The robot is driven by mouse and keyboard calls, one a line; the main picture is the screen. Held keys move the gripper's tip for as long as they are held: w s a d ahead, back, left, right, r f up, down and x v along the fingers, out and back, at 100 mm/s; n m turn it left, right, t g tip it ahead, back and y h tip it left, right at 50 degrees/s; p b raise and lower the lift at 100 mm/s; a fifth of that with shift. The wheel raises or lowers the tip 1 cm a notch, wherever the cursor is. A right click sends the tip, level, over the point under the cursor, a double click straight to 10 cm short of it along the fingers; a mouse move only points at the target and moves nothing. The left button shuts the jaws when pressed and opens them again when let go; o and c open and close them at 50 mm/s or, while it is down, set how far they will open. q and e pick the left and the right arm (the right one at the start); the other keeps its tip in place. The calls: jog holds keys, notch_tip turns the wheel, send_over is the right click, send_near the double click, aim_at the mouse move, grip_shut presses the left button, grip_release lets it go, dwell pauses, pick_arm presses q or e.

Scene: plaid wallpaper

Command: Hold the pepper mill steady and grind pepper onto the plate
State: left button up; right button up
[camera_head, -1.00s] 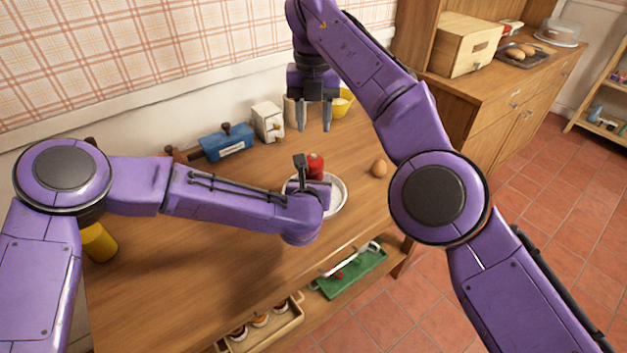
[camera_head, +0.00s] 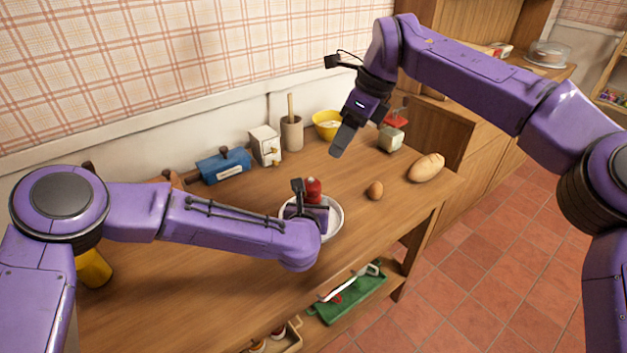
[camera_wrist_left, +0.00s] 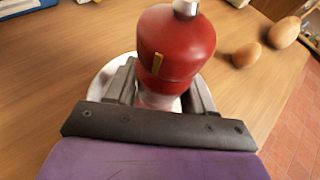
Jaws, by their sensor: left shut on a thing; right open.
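The red pepper mill (camera_head: 313,187) stands upright over the white plate (camera_head: 336,222), its lower part hidden by my left gripper (camera_head: 306,208) in the head view. In the left wrist view, the mill's red body (camera_wrist_left: 176,42) with a silver top is between my left fingers (camera_wrist_left: 160,88), which are shut on it. The plate's rim (camera_wrist_left: 98,84) shows behind the fingers. Whether the mill touches the plate is hidden. My right gripper (camera_head: 342,142) is open and empty, pointing down above the table, behind and right of the mill.
A brown egg (camera_head: 375,190) and a bread loaf (camera_head: 426,167) lie right of the plate. A blue box (camera_head: 222,166), white box (camera_head: 265,146), beige crock (camera_head: 291,134), yellow bowl (camera_head: 327,124) and red-topped grinder (camera_head: 391,137) line the back.

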aim_at(312, 181)
jog(key=a+f+n, duration=0.1)
jog(key=a+f, duration=0.1)
jog(key=f, duration=0.2)
jog(key=a+f+n, duration=0.1)
jog(key=a+f, duration=0.1)
jog(key=f, duration=0.1)
jog(key=w+a+f+n, duration=0.1)
jog(key=a+f, duration=0.1)
jog(key=f, duration=0.2)
jog(key=shift+a+f+t, duration=0.15)
jog(key=shift+f+t, duration=0.15)
jog(key=shift+f, duration=0.05)
jog(key=c, duration=0.8)
